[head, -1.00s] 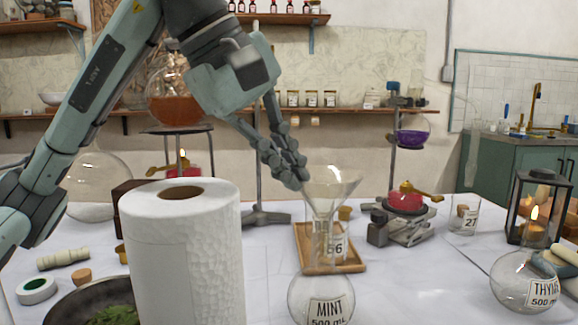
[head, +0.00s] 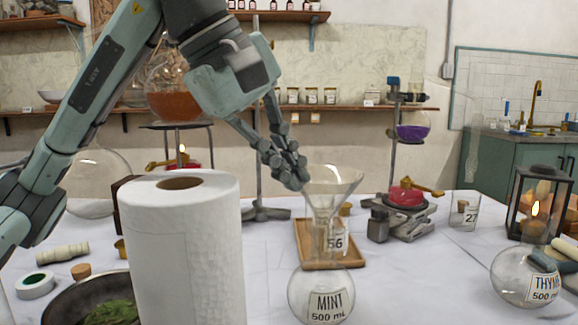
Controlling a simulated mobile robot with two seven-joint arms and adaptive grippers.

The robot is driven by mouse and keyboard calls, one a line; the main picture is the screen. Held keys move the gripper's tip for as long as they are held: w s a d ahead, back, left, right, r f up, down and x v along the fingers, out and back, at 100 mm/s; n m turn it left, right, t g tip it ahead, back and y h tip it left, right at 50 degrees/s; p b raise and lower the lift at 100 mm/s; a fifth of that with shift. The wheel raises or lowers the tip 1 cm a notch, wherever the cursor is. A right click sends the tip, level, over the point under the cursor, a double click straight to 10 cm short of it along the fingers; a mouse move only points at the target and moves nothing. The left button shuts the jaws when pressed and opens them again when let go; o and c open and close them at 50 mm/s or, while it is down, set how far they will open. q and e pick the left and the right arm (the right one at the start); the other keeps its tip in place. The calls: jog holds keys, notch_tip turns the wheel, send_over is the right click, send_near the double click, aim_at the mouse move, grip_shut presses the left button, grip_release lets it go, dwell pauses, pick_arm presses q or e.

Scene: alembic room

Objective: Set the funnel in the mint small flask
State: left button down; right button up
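The clear glass funnel (head: 333,182) is upright above the mint small flask (head: 321,297), with its wide cone up and its lower part in line with the flask's neck. Whether its stem is inside the neck I cannot tell, as the clear glass overlaps. The flask is round, labelled MINT 500 mL, and stands at the front middle of the table. My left gripper (head: 300,180) has its fingers close together at the left rim of the funnel and appears shut on that rim. My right gripper is out of view.
A paper towel roll (head: 185,255) stands left of the flask. A wooden tray (head: 352,262) holding a glass labelled 56 lies behind it. A thyme flask (head: 520,282) and a lantern (head: 540,205) stand at right. The white tabletop (head: 420,285) between the two flasks is clear.

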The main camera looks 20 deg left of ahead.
pick_arm(q)
jog(key=shift+f+b, duration=0.35)
jog(key=shift+f, duration=0.2)
dwell(1.3)
jog(key=c, duration=1.6)
grip_release()
jog(key=shift+c, duration=0.2)
jog(key=shift+r, duration=0.15)
notch_tip(320, 180, up, 7)
jog(key=p, duration=0.6)
